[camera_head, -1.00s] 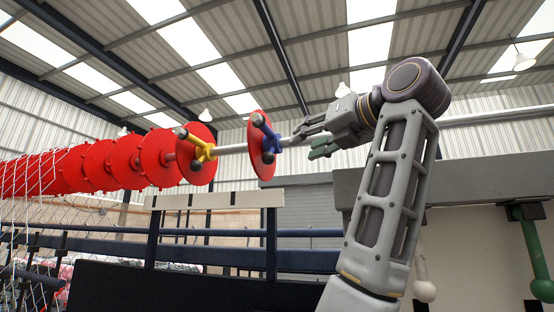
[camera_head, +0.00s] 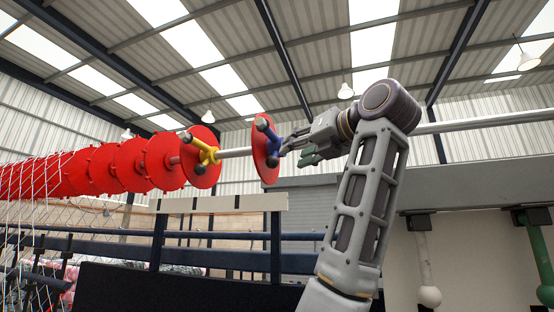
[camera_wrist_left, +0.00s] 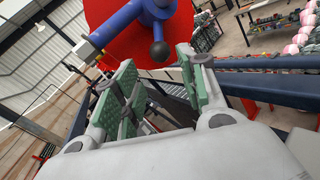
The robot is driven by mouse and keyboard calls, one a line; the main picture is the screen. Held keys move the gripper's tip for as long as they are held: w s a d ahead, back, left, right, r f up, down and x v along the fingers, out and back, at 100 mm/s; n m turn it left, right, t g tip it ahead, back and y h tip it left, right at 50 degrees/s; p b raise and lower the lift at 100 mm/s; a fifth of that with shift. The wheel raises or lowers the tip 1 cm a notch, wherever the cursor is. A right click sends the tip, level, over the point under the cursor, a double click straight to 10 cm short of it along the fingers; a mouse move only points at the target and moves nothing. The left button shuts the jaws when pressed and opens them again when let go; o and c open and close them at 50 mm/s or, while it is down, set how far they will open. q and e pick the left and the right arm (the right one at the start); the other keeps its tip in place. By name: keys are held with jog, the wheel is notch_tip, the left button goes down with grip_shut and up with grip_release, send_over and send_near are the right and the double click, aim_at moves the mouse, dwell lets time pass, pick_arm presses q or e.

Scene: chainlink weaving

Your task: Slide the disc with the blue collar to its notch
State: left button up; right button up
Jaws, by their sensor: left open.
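The red disc with the blue collar (camera_head: 261,168) hangs upright on a pale horizontal rod (camera_head: 235,153). Its blue collar (camera_head: 269,137) has dark knobs and faces my left gripper (camera_head: 297,147). My left gripper is open, just right of the collar. In the left wrist view, the open green-padded fingers (camera_wrist_left: 158,72) point at the disc (camera_wrist_left: 180,30), with the blue collar (camera_wrist_left: 128,18) and a dark knob (camera_wrist_left: 159,51) just beyond the tips. Whether they touch is unclear. My right gripper is not in view. I cannot make out the notch for certain.
A red disc with a yellow collar (camera_head: 200,172) is on the same rod to the left, with several red discs (camera_head: 125,165) beyond it. A pale rail (camera_head: 222,203) runs below the discs. Bare rod shows between the two collared discs.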

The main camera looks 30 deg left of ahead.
aim_at(277, 160)
pick_arm(q)
jog(key=shift+p+x, duration=0.9)
jog(key=shift+x, duration=3.6)
grip_shut()
